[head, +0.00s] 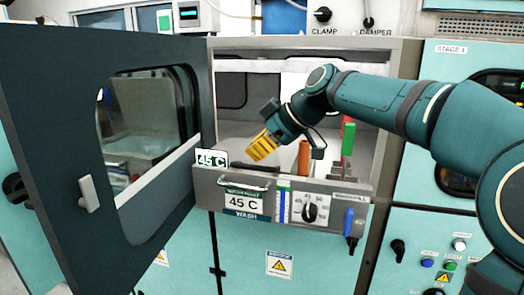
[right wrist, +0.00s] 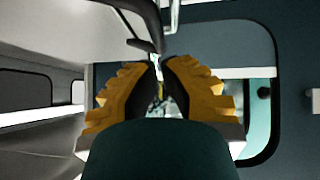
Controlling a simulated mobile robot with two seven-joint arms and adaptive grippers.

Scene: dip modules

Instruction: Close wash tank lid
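The wash tank (head: 212,192) is a grey bin with a WASH label and a "45 C" plate, inside an open cabinet. My right gripper (head: 262,148) has yellow fingers and is inside the cabinet, above the left part of the tank and tilted down to the left. In the right wrist view its fingertips (right wrist: 160,66) are close together, beside a dark curved bar (right wrist: 148,22). I cannot tell whether they hold it. I cannot clearly make out the tank lid; my arm hides part of the interior. My left gripper is not in view.
The dark cabinet door (head: 55,110) with a window stands open at the left. An orange upright piece (head: 304,158) and a green and red one (head: 348,138) stand behind the tank's front. A control panel (head: 440,250) is at the right, and a dial (head: 310,209) is on the tank front.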

